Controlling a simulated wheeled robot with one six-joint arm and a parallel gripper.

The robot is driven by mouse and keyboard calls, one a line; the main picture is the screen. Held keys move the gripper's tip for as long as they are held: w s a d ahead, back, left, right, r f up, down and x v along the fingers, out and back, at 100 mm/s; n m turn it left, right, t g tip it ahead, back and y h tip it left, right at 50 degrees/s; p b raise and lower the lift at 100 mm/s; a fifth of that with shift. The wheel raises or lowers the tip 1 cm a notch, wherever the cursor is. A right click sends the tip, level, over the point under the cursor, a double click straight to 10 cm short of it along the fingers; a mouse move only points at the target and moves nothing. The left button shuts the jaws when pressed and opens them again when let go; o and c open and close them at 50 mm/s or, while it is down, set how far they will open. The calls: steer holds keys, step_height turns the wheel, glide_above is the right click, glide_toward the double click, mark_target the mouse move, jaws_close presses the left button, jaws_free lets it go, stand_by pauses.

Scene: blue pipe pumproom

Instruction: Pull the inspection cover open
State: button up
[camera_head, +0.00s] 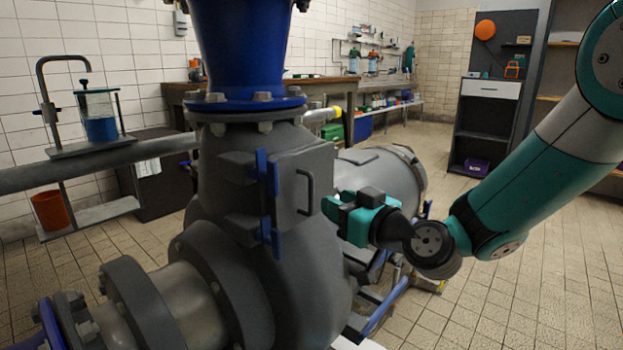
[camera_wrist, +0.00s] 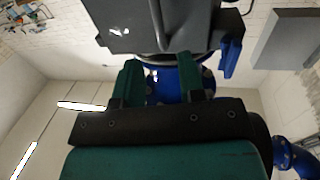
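The inspection cover (camera_head: 290,185) is a grey plate on the side of the grey pump housing. It looks closed. Blue strips (camera_head: 268,190) run along its left edge. A dark bar handle (camera_head: 309,192) stands on its right part. My gripper (camera_head: 333,207) is just right of the handle, with a small gap seen between them. In the wrist view my gripper (camera_wrist: 160,68) has its two green fingers apart with nothing between them. The cover (camera_wrist: 190,30) fills the top there, and the handle (camera_wrist: 158,25) lies ahead, roughly lined up with the gap.
The pump housing (camera_head: 240,280) and a blue flanged pipe (camera_head: 240,60) stand close beside my gripper. A grey motor (camera_head: 385,180) lies behind it. A workbench (camera_head: 330,85) and a dark cabinet (camera_head: 490,120) stand at the back. Tiled floor (camera_head: 500,290) at the right is free.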

mark_target(311, 209)
steer(key=p+x, duration=0.1)
steer(key=x, duration=0.7)
steer(key=shift+w+a, duration=0.15)
steer(key=shift+c, duration=0.3)
jaws_close()
